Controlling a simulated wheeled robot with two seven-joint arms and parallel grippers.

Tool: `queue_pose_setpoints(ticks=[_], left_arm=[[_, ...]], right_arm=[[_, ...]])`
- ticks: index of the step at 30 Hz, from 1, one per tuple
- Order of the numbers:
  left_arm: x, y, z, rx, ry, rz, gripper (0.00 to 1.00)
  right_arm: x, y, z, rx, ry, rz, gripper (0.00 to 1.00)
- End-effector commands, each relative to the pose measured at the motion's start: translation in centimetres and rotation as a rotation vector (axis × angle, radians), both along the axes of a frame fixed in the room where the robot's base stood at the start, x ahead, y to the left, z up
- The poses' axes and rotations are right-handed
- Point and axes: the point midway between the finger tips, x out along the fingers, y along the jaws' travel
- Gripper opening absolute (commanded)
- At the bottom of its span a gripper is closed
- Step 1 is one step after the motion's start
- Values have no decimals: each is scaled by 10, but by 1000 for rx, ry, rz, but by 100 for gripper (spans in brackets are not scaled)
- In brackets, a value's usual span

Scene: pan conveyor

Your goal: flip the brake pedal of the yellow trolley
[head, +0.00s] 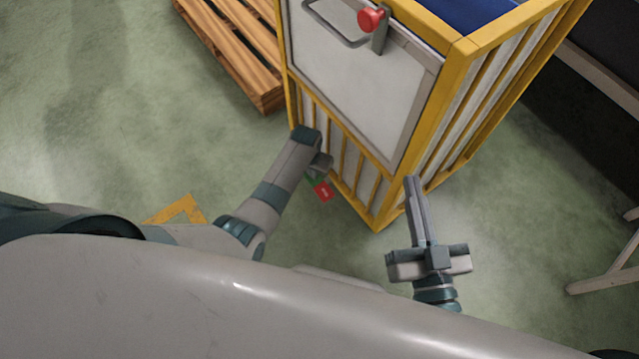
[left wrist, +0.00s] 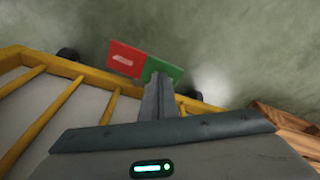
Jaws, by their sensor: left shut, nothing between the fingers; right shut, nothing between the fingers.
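The yellow trolley (head: 461,75) stands at centre right, a yellow frame with pale panels. Its brake pedal (head: 323,190) sticks out low at the trolley's near side, red at one end and green at the other. In the left wrist view the pedal's red half (left wrist: 125,58) is at left and its green half (left wrist: 164,68) at right. My left gripper (head: 320,172) is shut and empty, its tips at the green half; I cannot tell whether they touch. My right gripper (head: 410,181) is shut and empty, pointing up beside the trolley's near corner.
A wooden pallet (head: 238,50) lies on the floor left of the trolley. A red knob (head: 371,19) and a grey handle (head: 333,27) are on the trolley's front panel. A yellow floor marking (head: 180,207) lies at left. Green floor is free at left.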

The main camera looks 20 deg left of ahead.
Motion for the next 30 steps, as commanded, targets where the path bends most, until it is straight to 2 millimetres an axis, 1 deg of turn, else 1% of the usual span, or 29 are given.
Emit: queue_pose_setpoints(ticks=[16,22,30], left_arm=[[-1,-1,-8,-1,3,0,0],[-1,0,-3,-1,1,0,0],[0,0,14,0,0,0,0]], right_arm=[[0,0,-5,0,0,0,0],[0,0,1,0,0,0,0],[0,0,19,0,0,0,0]])
